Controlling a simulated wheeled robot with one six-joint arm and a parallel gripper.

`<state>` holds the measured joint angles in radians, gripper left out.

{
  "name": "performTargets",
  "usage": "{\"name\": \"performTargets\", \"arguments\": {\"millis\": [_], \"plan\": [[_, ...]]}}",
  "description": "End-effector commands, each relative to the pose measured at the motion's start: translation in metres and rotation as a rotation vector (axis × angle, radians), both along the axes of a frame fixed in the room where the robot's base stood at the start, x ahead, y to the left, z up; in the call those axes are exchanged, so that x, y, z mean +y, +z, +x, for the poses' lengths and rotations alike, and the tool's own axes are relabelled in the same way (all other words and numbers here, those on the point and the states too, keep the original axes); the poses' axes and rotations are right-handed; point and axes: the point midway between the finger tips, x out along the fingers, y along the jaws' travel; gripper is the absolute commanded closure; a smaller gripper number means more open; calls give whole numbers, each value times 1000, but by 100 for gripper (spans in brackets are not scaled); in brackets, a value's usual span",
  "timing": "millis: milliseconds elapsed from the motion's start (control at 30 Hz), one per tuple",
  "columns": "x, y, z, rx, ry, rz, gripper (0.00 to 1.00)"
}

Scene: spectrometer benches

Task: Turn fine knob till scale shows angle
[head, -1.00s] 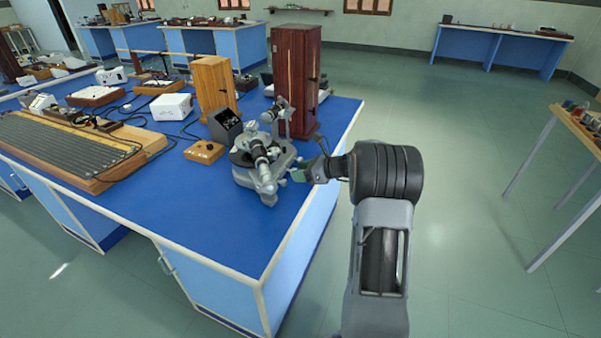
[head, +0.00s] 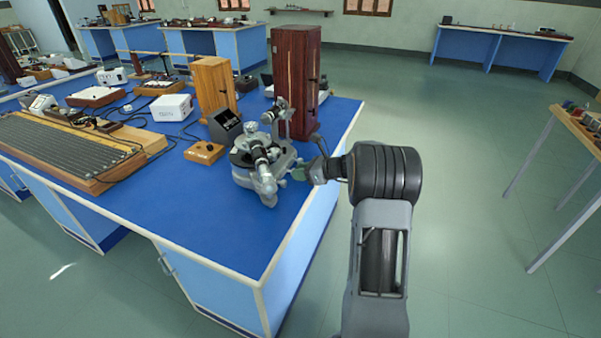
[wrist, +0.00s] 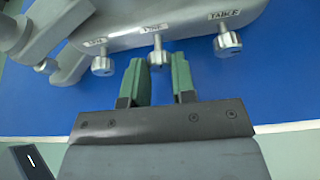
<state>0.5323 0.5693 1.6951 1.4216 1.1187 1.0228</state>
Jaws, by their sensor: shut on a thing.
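The grey spectrometer (head: 262,178) stands near the right edge of the blue bench. In the wrist view its base (wrist: 185,18) carries several small metal knobs. The middle one, the fine knob (wrist: 157,55), sits under a label that seems to read FINE. My gripper (wrist: 158,66) has its green fingers on either side of this knob, shut on it. In the head view my gripper (head: 301,174) reaches the spectrometer's right side, and the knob is too small to make out. The angle scale cannot be read in either view.
A knob marked TABLE (wrist: 228,42) is to the right of my fingers, and another labelled knob (wrist: 102,64) is to the left. A tall dark red wooden cabinet (head: 296,80) stands behind the spectrometer. A small wooden box (head: 204,153) lies to its left.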

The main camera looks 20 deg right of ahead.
Motion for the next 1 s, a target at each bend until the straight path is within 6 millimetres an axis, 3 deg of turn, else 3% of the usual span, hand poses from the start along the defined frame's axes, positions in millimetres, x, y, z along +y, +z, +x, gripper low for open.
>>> {"name": "performTargets", "arguments": {"millis": [1000], "plan": [[4,-6,-3,-396,1,-430,99]]}}
